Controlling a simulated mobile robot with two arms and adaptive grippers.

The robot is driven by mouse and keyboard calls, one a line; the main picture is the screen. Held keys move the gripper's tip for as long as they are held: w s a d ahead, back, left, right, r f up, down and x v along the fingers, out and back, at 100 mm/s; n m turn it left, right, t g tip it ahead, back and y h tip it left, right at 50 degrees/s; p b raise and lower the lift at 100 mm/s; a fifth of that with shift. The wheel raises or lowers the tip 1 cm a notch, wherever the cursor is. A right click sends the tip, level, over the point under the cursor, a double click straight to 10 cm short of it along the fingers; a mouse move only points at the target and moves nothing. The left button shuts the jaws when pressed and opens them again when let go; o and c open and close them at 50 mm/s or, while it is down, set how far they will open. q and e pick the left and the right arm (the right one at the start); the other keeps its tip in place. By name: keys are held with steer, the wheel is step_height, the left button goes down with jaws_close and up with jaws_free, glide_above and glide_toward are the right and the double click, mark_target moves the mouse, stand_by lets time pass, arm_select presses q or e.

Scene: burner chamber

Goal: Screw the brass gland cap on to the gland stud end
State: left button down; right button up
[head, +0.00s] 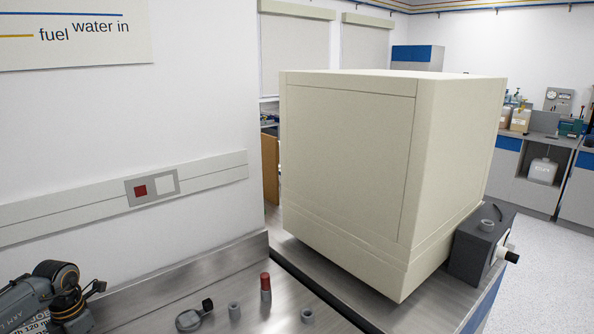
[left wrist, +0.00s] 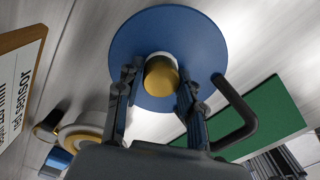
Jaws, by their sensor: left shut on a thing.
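In the left wrist view my left gripper (left wrist: 160,80) has its two dark fingers closed on either side of a short round brass piece, which looks like the gland cap (left wrist: 162,78). A pale ring shows just behind the cap. A large blue disc (left wrist: 137,45) lies behind both; I cannot tell whether the cap touches it. I cannot make out the gland stud end; it may be hidden behind the cap. The head view does not clearly show the cap or my left fingertips. My right gripper is in neither view.
A black curved handle (left wrist: 238,108) stands close to the right finger, over a green panel (left wrist: 250,118). A pale round part (left wrist: 82,135) is at lower left. In the head view a big cream box (head: 350,165) and small fittings, one red-topped (head: 265,283), stand on the steel bench (head: 225,270).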

arm_select(q)
steer(key=shift+s+a+f, duration=0.1)
steer(key=shift+s+f, duration=0.05)
steer(key=shift+f, duration=0.15)
steer(key=m+b, duration=0.1)
steer(key=m, duration=0.1)
steer(key=shift+f+m, duration=0.15)
steer(key=shift+m, duration=0.25)
steer(key=m+b, duration=0.1)
steer(key=m, duration=0.1)
steer(key=shift+m, duration=0.4)
steer(key=m+b, duration=0.1)
steer(key=m, duration=0.3)
steer(key=shift+a, duration=0.1)
steer(key=shift+m, duration=1.1)
steer(key=c, duration=0.7)
jaws_free()
steer(key=shift+a, duration=0.1)
steer(key=shift+c, duration=0.2)
steer(key=shift+w+a, duration=0.1)
steer(key=shift+w, duration=0.1)
